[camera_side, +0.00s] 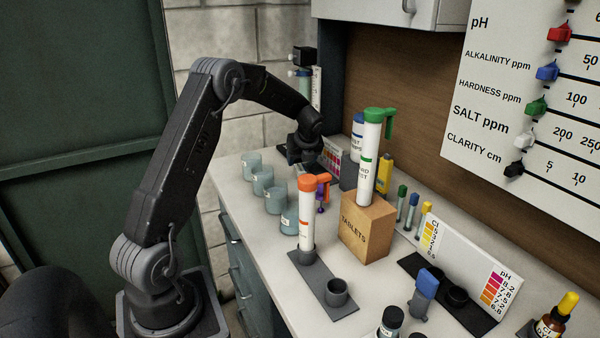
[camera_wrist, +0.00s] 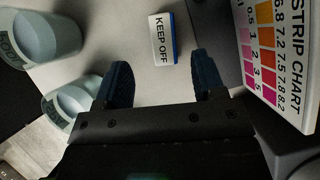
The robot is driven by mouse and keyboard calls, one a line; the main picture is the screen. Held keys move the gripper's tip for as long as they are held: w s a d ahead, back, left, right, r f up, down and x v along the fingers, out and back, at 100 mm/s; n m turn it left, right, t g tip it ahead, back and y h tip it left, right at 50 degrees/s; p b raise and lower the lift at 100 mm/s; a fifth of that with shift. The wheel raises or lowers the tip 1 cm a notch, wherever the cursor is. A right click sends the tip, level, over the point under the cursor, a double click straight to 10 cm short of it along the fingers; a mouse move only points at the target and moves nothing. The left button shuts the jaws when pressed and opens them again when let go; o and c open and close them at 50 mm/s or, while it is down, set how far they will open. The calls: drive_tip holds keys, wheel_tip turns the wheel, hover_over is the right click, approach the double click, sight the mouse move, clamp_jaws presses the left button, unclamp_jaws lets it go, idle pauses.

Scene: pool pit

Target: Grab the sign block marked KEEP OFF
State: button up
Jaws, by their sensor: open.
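The KEEP OFF sign block (camera_wrist: 162,39) is white with black lettering and a blue side. In the wrist view it lies on the pale counter, just beyond my fingertips and roughly between them. My gripper (camera_wrist: 166,82) is open and empty, with its two dark blue fingers apart. In the side view my gripper (camera_side: 305,155) hangs low over the far end of the counter. I cannot make out the sign block in the side view.
The strip chart (camera_wrist: 276,50) stands close to my right finger in the wrist view. Clear cups (camera_wrist: 50,38) stand to the left, and in a row (camera_side: 262,182) in the side view. A TABLETS box (camera_side: 367,228) and an orange-capped tube (camera_side: 306,215) stand nearer.

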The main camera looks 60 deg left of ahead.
sight(300, 167)
drive_tip(key=shift+x, duration=2.75)
drive_tip(key=shift+w+d, duration=0.1)
drive_tip(key=shift+w, duration=0.05)
drive_tip(key=c, duration=1)
drive_tip(key=shift+r, duration=0.1)
